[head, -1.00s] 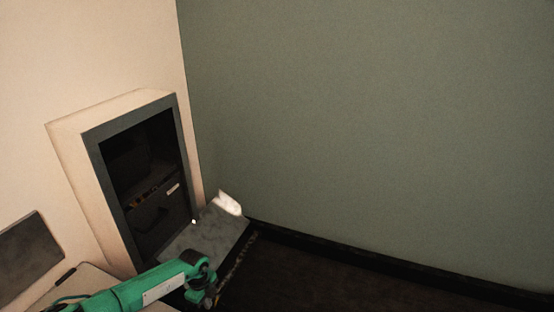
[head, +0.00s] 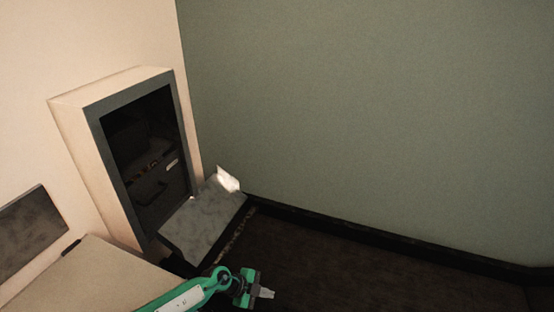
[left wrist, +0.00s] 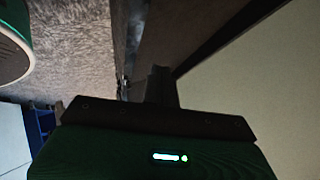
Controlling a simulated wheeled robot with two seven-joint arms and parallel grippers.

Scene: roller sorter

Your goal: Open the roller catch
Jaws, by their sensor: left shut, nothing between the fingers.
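A pale box with a grey frame (head: 94,135) stands out from the wall at the left in the head view, its dark front open. A grey flap (head: 205,225) is swung down and outward from its lower edge, with a white piece (head: 228,180) at its far corner. Inside, a dark unit with a pale label (head: 172,163) shows dimly; I cannot make out which part is the roller catch. My left gripper (head: 266,293) is shut and empty, below and right of the flap, apart from it. In the left wrist view its dark fingers (left wrist: 161,86) point away. My right gripper is not seen.
A beige surface (head: 85,280) and a dark grey panel (head: 30,232) lie at the lower left. A green wall (head: 370,120) rises behind, with a black skirting along the floor. The dark floor (head: 380,275) right of my gripper is clear.

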